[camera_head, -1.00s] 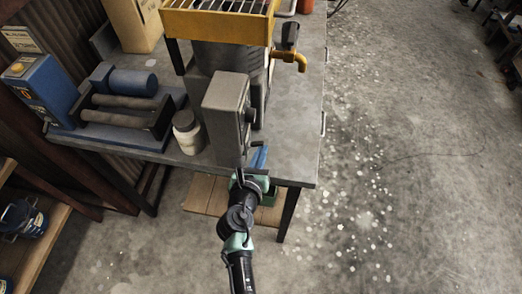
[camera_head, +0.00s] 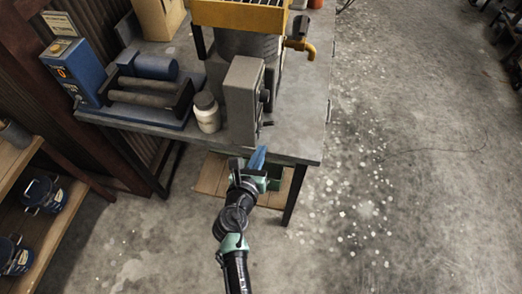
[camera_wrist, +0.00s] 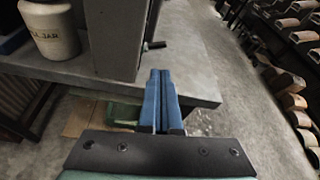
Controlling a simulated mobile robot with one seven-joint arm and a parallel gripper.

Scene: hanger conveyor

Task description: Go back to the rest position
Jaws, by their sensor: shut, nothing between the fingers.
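My gripper (camera_head: 257,158) is in front of the near edge of the grey metal table (camera_head: 290,135). Its blue fingers are together and hold nothing. In the wrist view my gripper (camera_wrist: 160,80) points at the table's front edge (camera_wrist: 205,90), with the fingers side by side. The arm reaches up from the bottom of the head view.
A grey box with knobs (camera_head: 243,100) stands near the table's front edge, with a pale jar (camera_head: 207,115) left of it. A blue roller machine (camera_head: 150,95) is farther left. A shelf with blue cans (camera_head: 42,195) stands at the left. The floor (camera_head: 400,200) at right is clear.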

